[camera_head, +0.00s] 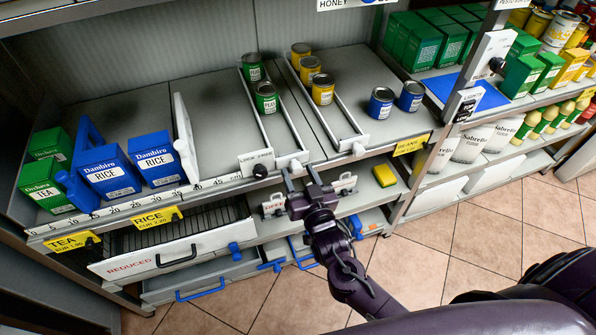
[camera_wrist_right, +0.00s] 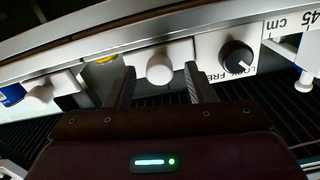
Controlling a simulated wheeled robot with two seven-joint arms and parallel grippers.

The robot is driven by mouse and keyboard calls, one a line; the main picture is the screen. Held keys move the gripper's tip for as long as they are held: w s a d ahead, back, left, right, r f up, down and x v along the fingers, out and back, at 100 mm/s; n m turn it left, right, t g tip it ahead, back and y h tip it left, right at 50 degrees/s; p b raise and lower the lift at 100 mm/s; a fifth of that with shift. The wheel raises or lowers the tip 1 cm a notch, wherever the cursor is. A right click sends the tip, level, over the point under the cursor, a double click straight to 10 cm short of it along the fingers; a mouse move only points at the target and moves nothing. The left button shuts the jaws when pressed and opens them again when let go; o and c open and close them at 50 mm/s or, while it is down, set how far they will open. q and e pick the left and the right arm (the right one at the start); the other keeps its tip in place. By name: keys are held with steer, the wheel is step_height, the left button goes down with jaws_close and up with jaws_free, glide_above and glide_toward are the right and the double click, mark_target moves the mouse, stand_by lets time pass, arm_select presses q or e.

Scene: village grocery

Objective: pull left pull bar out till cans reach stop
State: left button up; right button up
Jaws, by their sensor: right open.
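The left pull bar is a narrow pale tray (camera_head: 281,124) on the shelf with two green cans (camera_head: 265,97) standing at its back part. Its white front knob (camera_head: 296,165) also shows in the right wrist view (camera_wrist_right: 159,69). My right gripper (camera_head: 299,174) is open at the shelf front. In the right wrist view its fingers (camera_wrist_right: 158,82) stand on either side of the knob, with gaps visible. A black lock dial (camera_wrist_right: 236,55) sits beside the knob; it also shows in the head view (camera_head: 260,170). My left gripper is not in view.
A second tray (camera_head: 337,112) with several yellow cans lies to the right, with its own white knob (camera_head: 358,149). Two blue cans (camera_head: 381,104) stand beyond it. Blue rice boxes (camera_head: 107,172) are left of a white divider (camera_head: 185,135). A drawer (camera_head: 180,252) is below.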

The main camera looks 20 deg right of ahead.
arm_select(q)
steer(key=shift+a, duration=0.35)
arm_select(e)
steer(key=shift+w, duration=0.45)
jaws_close()
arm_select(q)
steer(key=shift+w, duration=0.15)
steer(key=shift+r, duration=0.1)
arm_select(e)
steer(key=shift+s, duration=0.1)
